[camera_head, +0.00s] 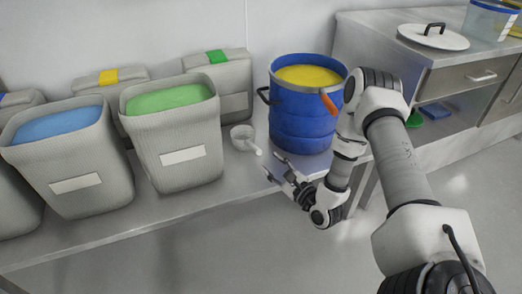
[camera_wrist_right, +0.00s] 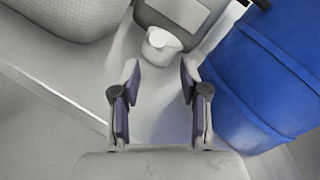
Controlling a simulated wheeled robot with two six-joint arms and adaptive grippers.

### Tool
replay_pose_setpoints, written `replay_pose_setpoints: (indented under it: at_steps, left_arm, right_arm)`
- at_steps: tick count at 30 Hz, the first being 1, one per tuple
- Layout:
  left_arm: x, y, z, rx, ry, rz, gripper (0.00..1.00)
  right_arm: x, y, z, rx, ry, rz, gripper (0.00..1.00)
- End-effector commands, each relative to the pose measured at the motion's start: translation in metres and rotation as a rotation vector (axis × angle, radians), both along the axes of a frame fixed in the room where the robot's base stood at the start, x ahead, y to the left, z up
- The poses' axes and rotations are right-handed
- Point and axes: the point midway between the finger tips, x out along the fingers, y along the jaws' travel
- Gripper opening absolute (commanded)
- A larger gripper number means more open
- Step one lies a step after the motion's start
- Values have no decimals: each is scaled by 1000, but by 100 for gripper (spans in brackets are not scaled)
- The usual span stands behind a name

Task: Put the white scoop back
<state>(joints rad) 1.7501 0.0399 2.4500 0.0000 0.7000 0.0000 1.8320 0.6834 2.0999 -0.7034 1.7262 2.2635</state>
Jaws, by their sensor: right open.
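The white scoop (camera_head: 242,134) lies on the table between the bin of green powder and the blue drum, its handle pointing toward the front right. In the right wrist view the scoop (camera_wrist_right: 162,45) is ahead of the fingers, near the top middle. My right gripper (camera_head: 274,166) is open and empty, a little in front and to the right of the scoop's handle. In the wrist view its fingers (camera_wrist_right: 160,82) stand apart on either side of clear table. My left gripper is not in view.
The green-powder bin (camera_head: 176,148) and blue-powder bin (camera_head: 72,172) stand left. A steel counter (camera_head: 440,62) with a white lid (camera_head: 433,37) is at right.

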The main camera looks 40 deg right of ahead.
Motion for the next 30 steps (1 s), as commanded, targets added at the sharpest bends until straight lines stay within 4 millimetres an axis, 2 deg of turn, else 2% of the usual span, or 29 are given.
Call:
replay_pose_setpoints:
  at_steps: [3,7,11,13,15,17,18,21,24,27,30]
  left_arm:
    - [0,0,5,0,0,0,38]
    - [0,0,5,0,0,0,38]
    - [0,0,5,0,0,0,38]
    - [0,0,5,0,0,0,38]
    - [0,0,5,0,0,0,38]
    - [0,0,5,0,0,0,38]
    - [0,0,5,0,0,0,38]
    - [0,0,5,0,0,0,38]
    - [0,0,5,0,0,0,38]
    - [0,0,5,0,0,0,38]
    - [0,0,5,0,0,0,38]
  right_arm:
    - [-19,-1,0,1,3,-2,44]
    - [-25,8,-9,-73,46,17,44]
    - [-32,47,-49,-403,237,127,44]
    - [-49,76,-81,-683,381,267,44]
    - [-79,103,-116,-1000,516,482,44]
    - [-114,121,-140,-1260,598,713,44]
    - [-140,130,-152,-1416,632,886,44]
    - [-204,142,-169,-1707,640,1326,44]
    - [-250,144,-172,-1845,585,1668,44]
    - [-272,143,-170,-1887,539,1836,44]
    - [-275,143,-170,-1895,527,1867,44]
